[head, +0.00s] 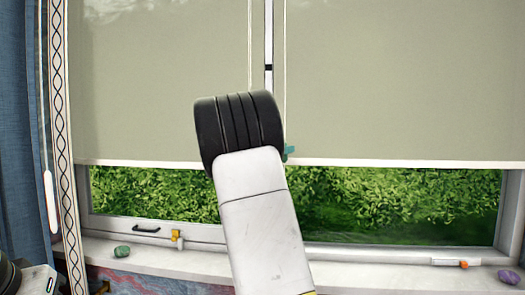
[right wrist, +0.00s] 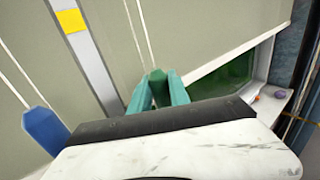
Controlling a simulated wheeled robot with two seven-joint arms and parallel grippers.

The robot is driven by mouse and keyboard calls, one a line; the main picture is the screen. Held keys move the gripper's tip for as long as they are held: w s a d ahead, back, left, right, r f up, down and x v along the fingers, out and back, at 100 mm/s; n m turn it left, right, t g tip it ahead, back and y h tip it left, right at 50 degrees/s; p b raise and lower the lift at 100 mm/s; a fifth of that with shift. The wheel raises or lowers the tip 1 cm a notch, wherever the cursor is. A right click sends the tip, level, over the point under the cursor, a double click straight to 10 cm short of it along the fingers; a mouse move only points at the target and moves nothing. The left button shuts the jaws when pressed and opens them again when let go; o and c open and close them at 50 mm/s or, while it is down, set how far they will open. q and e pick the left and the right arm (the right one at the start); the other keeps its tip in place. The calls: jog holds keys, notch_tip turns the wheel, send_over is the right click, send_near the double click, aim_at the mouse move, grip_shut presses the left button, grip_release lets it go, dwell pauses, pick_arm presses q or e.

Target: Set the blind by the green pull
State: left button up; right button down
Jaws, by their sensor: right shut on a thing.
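Two beige roller blinds hang side by side, the left one (head: 160,80) and the right one (head: 400,80). Their lower edges are at about the same height, with a strip of greenery showing below. In the right wrist view, my right gripper (right wrist: 158,90) has teal fingers shut on the green pull (right wrist: 156,76), whose cord runs up in front of a blind. In the head view my black wrist hides the pull, and only a teal fingertip (head: 289,151) shows. A blue pull (right wrist: 45,131) hangs on another cord, apart from the gripper. My left gripper does not show.
A white pull (head: 51,202) hangs by the patterned curtain trim (head: 66,150) at the left. The sill (head: 370,253) holds a green stone (head: 122,252), a purple stone (head: 508,277) and a white-and-orange item (head: 456,263).

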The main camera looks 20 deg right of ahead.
dwell(0.8)
jog(key=shift+r, duration=0.7)
jog(key=c, duration=1.2)
grip_release()
jog(key=shift+c, duration=0.2)
jog(key=v, duration=0.8)
jog(key=shift+w+d, duration=0.1)
